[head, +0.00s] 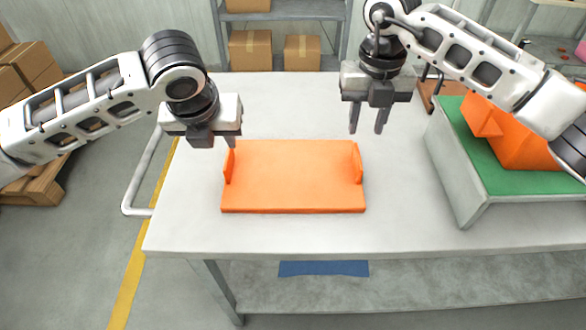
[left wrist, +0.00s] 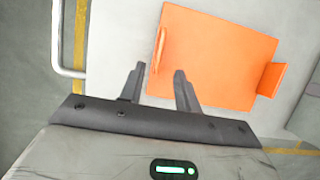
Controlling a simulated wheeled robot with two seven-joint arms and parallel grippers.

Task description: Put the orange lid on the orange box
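A flat orange piece with two short upright end tabs, apparently the lid (head: 293,185), lies on the white table. My left gripper (head: 222,140) is above its far left corner. In the left wrist view its fingers (left wrist: 158,80) are apart, with the lid's left tab (left wrist: 160,47) ahead of them and nothing between them. My right gripper (head: 367,126) is open and empty above the table, beyond the lid's right end. An angular orange object, apparently the box (head: 520,145), sits on a green surface at the right. My right arm hides part of it.
The green surface (head: 490,178) tops a raised grey stand (head: 448,165) on the table's right. The white table (head: 400,215) is clear around the lid. A white rail (head: 143,175) runs along its left edge. Cardboard boxes (head: 250,50) stand on a shelf behind.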

